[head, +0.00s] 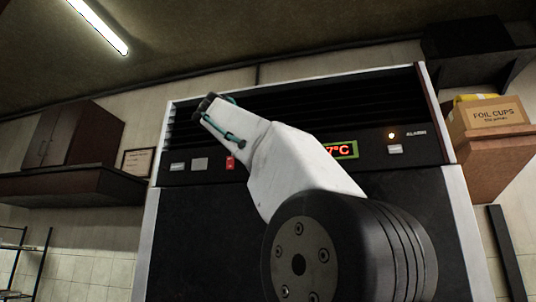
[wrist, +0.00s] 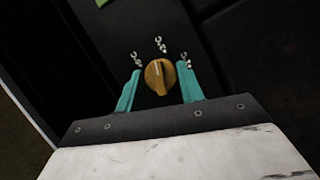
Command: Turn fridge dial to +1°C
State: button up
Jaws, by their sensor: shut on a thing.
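The fridge dial (wrist: 159,78) is a round orange-yellow knob in the wrist view, with a raised grip bar running roughly up and down. Small pale marks sit around its upper side, too small to read. My gripper (wrist: 160,70) is shut on the dial, with one teal finger at each side. In the head view my arm reaches up and left across the fridge (head: 195,235) and hides the dial. A red-lit display (head: 342,150) shows "7°C", with its left part covered by my arm.
A red switch (head: 230,163) sits on the panel at the left. A wall cabinet (head: 75,135) stands at left. A FOIL CUPS box (head: 490,116) sits on a shelf at right.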

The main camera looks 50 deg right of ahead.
jog(key=shift+s+d+r+m+t+y, duration=0.1)
jog(key=shift+m+t+y, duration=0.65)
jog(key=shift+m, duration=1)
jog(key=shift+s+a+f+m+t+y, duration=0.1)
jog(key=shift+m+t+y, duration=0.65)
jog(key=shift+m, duration=0.95)
jog(key=shift+d+r+m+t+y, duration=0.1)
jog(key=shift+m+t+y, duration=0.65)
jog(key=shift+m, duration=1)
jog(key=shift+t, duration=0.25)
jog(key=o, duration=1)
